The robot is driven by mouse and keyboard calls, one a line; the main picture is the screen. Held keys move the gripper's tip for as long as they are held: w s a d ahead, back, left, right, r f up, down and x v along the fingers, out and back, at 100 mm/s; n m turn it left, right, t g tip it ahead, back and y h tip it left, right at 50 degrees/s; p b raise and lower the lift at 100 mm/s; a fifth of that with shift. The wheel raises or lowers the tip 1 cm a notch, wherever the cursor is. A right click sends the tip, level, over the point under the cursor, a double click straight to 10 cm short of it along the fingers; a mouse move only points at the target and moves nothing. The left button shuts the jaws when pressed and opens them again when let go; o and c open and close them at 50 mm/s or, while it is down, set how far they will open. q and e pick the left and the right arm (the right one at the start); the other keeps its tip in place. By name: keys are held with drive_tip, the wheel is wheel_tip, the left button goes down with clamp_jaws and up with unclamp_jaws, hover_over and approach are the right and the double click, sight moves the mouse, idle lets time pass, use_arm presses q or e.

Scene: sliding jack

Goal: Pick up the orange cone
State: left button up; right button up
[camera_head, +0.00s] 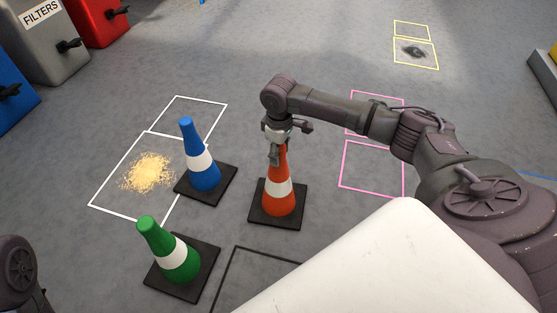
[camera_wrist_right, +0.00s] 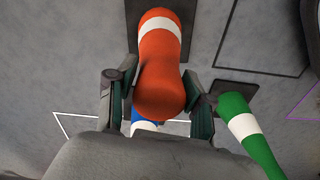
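The orange cone (camera_head: 278,196), with a white band and black square base, stands upright on the floor in the middle of the head view. My right gripper (camera_head: 279,151) is at its top from above. In the right wrist view, the orange cone (camera_wrist_right: 160,75) lies between the two fingers of my right gripper (camera_wrist_right: 160,95), one on each side. The fingers are very close to the cone; whether they press on it cannot be made out. My left gripper is not in view.
A blue cone (camera_head: 202,167) stands left of the orange one, and a green cone (camera_head: 175,252) stands nearer and further left. Yellow grains (camera_head: 147,172) lie in a white floor outline. A white surface (camera_head: 380,260) fills the lower right. Bins (camera_head: 52,42) stand far left.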

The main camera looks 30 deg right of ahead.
clamp_jaws()
drive_tip(key=shift+r, duration=0.15)
